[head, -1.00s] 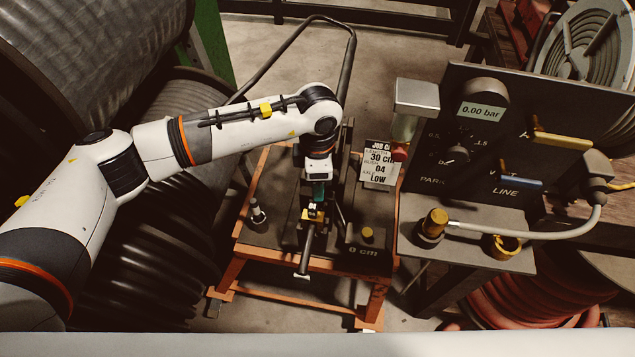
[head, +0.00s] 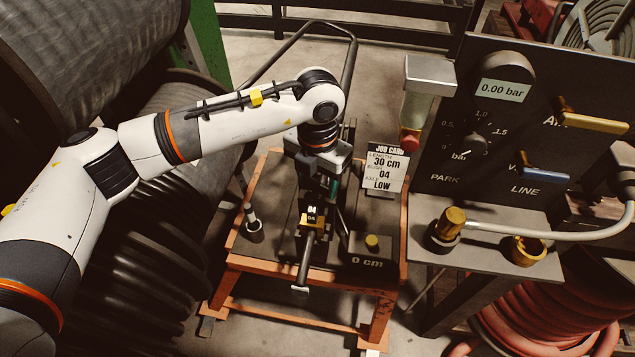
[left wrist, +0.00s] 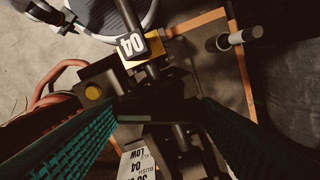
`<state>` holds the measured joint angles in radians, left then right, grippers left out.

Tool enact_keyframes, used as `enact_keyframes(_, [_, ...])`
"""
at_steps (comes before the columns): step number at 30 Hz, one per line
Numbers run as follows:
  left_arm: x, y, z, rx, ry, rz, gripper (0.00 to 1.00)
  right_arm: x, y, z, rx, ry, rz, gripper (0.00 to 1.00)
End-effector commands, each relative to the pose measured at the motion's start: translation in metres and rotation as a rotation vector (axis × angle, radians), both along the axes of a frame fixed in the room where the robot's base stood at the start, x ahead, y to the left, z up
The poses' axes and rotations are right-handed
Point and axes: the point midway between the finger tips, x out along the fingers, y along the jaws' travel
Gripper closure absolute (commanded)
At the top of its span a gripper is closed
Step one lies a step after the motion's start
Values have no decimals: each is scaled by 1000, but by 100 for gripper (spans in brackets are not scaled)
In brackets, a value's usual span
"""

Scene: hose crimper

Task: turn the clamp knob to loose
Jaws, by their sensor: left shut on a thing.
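The crimper (head: 308,232) stands on an orange-framed bench, with a yellow and black block (head: 312,217) marked 04 and a handle (head: 305,262) pointing toward me. My left gripper (head: 325,188) reaches down from above, just behind the 04 block. In the left wrist view its two teal-padded fingers (left wrist: 162,104) stand on either side of a dark part of the crimper, and it is shut on that part. This appears to be the clamp knob, but its shape and any marking are mostly hidden by the fingers and shadow.
An upright post (head: 251,222) stands left of the crimper. Large hose reels (head: 90,50) fill the left.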

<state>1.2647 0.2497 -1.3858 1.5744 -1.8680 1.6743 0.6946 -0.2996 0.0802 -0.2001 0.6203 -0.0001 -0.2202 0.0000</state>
Motion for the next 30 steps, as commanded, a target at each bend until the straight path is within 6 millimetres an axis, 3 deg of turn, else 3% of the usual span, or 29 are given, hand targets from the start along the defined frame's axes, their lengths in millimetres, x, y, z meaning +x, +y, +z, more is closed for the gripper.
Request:
enact_keyframes(15, [1,0,0,0,-4,342,66,0,0,-21,0,0,0,64])
enact_keyframes(30, [1,0,2,-1,-3,410,66,0,0,-23,0,1,0,64])
